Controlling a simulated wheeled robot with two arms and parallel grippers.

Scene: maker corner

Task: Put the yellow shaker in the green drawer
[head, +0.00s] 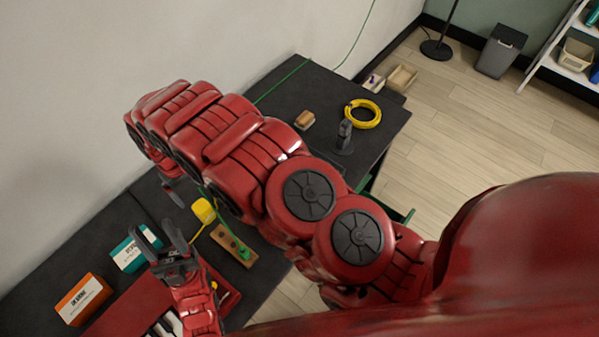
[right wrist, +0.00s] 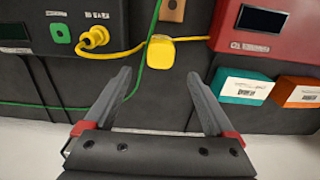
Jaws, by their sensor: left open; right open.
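A yellow block (head: 204,210) with a yellow cord is on the dark bench. It also shows in the right wrist view (right wrist: 161,66), beyond and between the fingertips; I cannot tell that it is the shaker. No other clear yellow shaker shows. Green edges (head: 403,216) by the bench's right side may belong to the green drawer; my right arm hides most of that area. My right gripper (right wrist: 159,76) is open and empty; in the head view it is mostly hidden by its arm. My left gripper (head: 153,230) is open and empty, left of the yellow block.
Teal (head: 136,250) and orange (head: 83,299) boxes stand at the left. A wooden board (head: 234,246) with a green part lies near the yellow block. A yellow cable coil (head: 363,114), a dark upright tool (head: 344,137) and a brown block (head: 305,120) occupy the far bench end.

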